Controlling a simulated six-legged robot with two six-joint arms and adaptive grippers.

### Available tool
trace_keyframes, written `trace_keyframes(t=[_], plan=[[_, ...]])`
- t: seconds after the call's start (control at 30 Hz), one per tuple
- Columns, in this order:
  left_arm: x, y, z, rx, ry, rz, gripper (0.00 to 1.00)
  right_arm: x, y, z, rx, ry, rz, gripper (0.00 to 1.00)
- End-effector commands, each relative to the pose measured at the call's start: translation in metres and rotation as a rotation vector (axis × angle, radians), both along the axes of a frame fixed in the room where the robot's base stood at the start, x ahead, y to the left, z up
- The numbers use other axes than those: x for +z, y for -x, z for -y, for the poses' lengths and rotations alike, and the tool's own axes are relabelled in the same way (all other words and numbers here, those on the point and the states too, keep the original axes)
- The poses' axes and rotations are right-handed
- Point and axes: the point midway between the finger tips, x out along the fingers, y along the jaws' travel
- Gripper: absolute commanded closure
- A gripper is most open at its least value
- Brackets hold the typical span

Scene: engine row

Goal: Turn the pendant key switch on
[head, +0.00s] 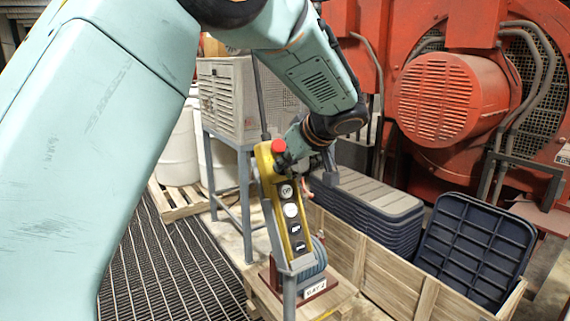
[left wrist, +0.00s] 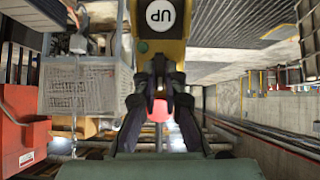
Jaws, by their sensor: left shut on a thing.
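The yellow pendant (head: 271,193) stands upright on a stand, with a red button (head: 278,146) at its top and several round black and white buttons down its face. My left gripper (head: 286,160) is at the pendant's upper part, just below and right of the red button. In the left wrist view its fingers (left wrist: 160,72) are close together against the yellow body, below the round "UP" label (left wrist: 159,14). The red button (left wrist: 158,111) shows between the fingers. The key switch is hidden by the fingers, which are shut at that spot. My right gripper is not in view.
A wooden crate (head: 375,262) with dark stacked lids (head: 365,200) stands right of the pendant, with a dark blue tray (head: 478,250) leaning in it. A grey cabinet (head: 235,100) on a frame stands behind. Red machinery (head: 450,95) fills the back right.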

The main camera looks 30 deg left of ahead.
Motion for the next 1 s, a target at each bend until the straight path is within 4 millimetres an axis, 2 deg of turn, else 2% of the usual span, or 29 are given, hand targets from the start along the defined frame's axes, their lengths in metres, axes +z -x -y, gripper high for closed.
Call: trace_keyframes(t=[0.5,1.0], plan=[[-0.004,-0.001,0.001,-0.178,-0.142,-0.362,1.00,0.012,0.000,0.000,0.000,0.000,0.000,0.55],[-0.006,-0.001,0.002,-0.241,-0.192,-0.486,1.00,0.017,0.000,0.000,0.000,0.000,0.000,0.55]])
